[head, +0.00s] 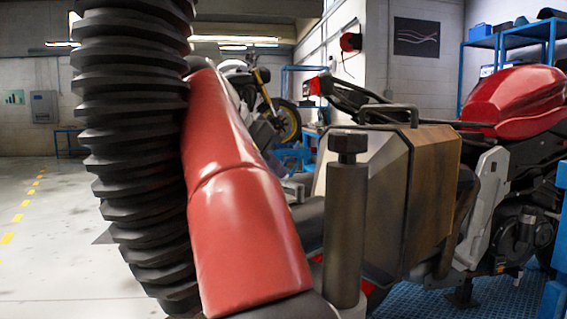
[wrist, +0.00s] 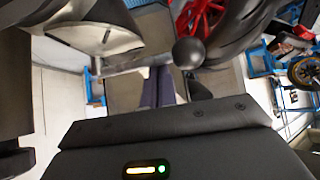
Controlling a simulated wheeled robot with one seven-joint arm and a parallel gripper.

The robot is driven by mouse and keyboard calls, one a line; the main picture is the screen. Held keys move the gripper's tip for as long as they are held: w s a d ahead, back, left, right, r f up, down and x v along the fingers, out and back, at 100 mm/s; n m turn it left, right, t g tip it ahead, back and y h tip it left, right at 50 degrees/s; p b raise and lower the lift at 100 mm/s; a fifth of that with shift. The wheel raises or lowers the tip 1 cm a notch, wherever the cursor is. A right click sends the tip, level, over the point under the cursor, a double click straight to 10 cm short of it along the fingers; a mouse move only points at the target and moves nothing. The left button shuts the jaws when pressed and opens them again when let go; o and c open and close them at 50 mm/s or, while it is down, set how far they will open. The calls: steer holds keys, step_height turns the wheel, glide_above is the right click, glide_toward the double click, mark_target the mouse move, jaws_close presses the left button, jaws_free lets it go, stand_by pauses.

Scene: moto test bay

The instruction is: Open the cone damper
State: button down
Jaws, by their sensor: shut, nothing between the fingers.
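In the wrist view, a grey metal cone (wrist: 85,35) fills the upper left, with its wide rim facing down. A thin rod runs right from a small pin under the cone toward a dark round knob (wrist: 188,52), which looks like the damper's lever. My gripper (wrist: 160,72) is shut and empty, its fingers pointing up in the picture. The fingertips show just below and left of the knob; whether they touch the rod I cannot tell. In the head view, the cone, lever and fingers cannot be made out; a black ribbed hose (head: 132,140) hangs at left.
A glossy red curved body (head: 240,235) stands close beside the hose. A metal box with a handle (head: 420,190) and a dark upright post (head: 346,230) block the middle. A red motorcycle (head: 515,100) stands at right. The floor (head: 60,250) at left is clear.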

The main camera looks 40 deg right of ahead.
stand_by(0.4)
steer(key=shift+a+n+t, duration=0.25)
steer(key=shift+n+t, duration=0.35)
steer(key=shift+n, duration=0.2)
steer(key=shift+a+n+t+b, duration=0.1)
steer(key=shift+n+t+b, duration=0.2)
steer(key=shift+b, duration=0.05)
steer(key=s+a+n+t+y, duration=0.1)
steer(key=a+n+t, duration=0.1)
steer(key=n, duration=0.1)
steer(key=s+a+n+t+y, duration=0.1)
steer(key=n+t+y, duration=0.1)
steer(key=n, duration=0.1)
steer(key=s+a+n+t+y+b, duration=0.1)
steer(key=a+n+t, duration=0.1)
steer(key=n, duration=0.2)
steer(key=shift+s+a+y, duration=0.3)
steer(key=shift+s+y, duration=0.1)
steer(key=shift+s+a, duration=0.25)
steer(key=shift+s, duration=0.25)
steer(key=shift+s+a, duration=0.15)
steer(key=shift+s, duration=1.2)
